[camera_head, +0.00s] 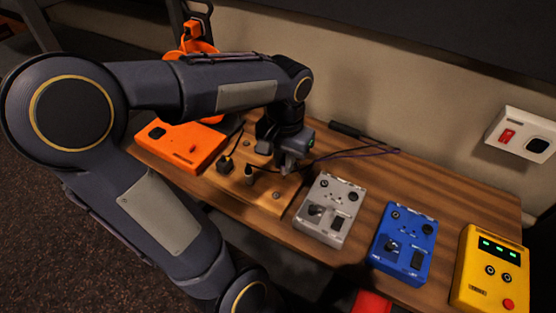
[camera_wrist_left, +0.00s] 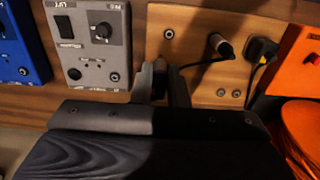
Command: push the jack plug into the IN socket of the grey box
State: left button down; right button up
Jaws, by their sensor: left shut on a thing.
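The grey box (camera_head: 343,204) stands on the desk to the right of my left gripper, with a knob, a dark switch and small round sockets on top. In the left wrist view the grey box (camera_wrist_left: 88,52) is at upper left, with a socket near each lower corner; I cannot read which is IN. My left gripper (camera_head: 290,168) is shut over the wooden board, beside the box and apart from it. In the wrist view the gripper (camera_wrist_left: 164,72) closes on a dark piece, seemingly the jack plug, mostly hidden by the fingers. My right gripper is not in view.
The wooden board (camera_head: 262,198) carries a black plug (camera_head: 226,166) and an upright cylindrical connector (camera_head: 249,172). An orange box (camera_head: 180,148) lies left. Blue (camera_head: 405,238) and yellow (camera_head: 485,265) boxes stand right. A thin cable (camera_head: 345,154) runs behind the grey box.

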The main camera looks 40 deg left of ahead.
pick_arm(q)
jog(key=p, duration=0.4)
send_near(325, 183)
notch_tip(325, 183, down, 2)
jog(key=b, duration=0.6)
jog(key=shift+f+b, duration=0.6)
jog(key=shift+f, duration=0.05)
jog(key=shift+f, duration=0.4)
jog(key=shift+s, duration=0.1)
dwell(1.1)
jog(key=shift+f, duration=0.25)
jog(key=c, duration=1.4)
grip_release()
